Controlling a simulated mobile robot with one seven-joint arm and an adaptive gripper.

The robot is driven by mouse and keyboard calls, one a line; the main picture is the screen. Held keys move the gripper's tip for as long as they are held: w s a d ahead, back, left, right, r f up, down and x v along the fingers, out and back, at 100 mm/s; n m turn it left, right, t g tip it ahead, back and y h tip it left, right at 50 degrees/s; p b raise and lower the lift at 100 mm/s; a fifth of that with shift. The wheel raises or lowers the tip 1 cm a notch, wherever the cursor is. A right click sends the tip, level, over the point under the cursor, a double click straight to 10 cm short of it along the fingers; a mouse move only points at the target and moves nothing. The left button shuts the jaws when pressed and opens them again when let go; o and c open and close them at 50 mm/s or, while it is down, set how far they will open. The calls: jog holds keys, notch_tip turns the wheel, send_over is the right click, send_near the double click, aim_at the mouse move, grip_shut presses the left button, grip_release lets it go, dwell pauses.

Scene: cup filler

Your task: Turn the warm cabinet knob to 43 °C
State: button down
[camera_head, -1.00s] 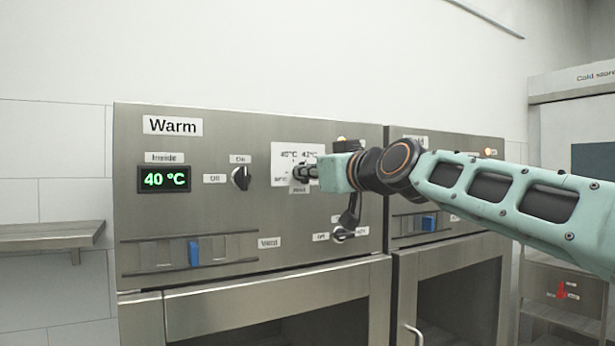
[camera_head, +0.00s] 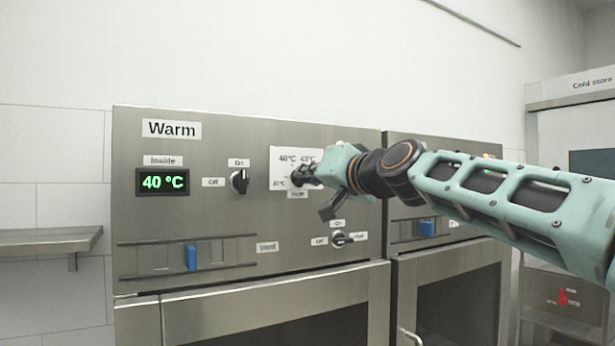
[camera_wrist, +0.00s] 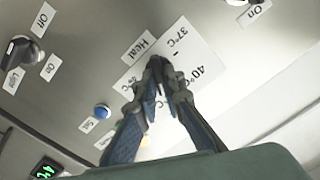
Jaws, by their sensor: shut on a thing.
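The warm cabinet (camera_head: 225,130) has a white dial plate (camera_head: 279,170) with temperature labels, among them 40 °C and one reading like 43 °C. My gripper (camera_head: 297,174) is shut on the knob at the middle of this plate. In the wrist view my gripper's fingertips (camera_wrist: 157,66) meet over the plate (camera_wrist: 195,48), where 37 °C, 40 °C and a "Heat" label show. The fingers hide the knob, so its pointer cannot be read. The green "Inside" display (camera_head: 163,182) reads 40 °C.
An On/Off knob (camera_head: 239,182) is left of the plate, and another knob (camera_head: 341,239) is below right. A blue slider (camera_head: 192,258) sits in the lower vent strip. A second cabinet (camera_head: 445,160) adjoins on the right. A metal shelf (camera_head: 40,240) is at left.

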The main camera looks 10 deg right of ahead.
jog(key=shift+f, duration=0.15)
jog(key=c, duration=2)
grip_release()
jog(key=shift+c, duration=0.2)
jog(key=shift+s, duration=0.1)
jog(key=v, duration=1.1)
jog(key=shift+s, duration=0.35)
jog(key=shift+d, duration=0.1)
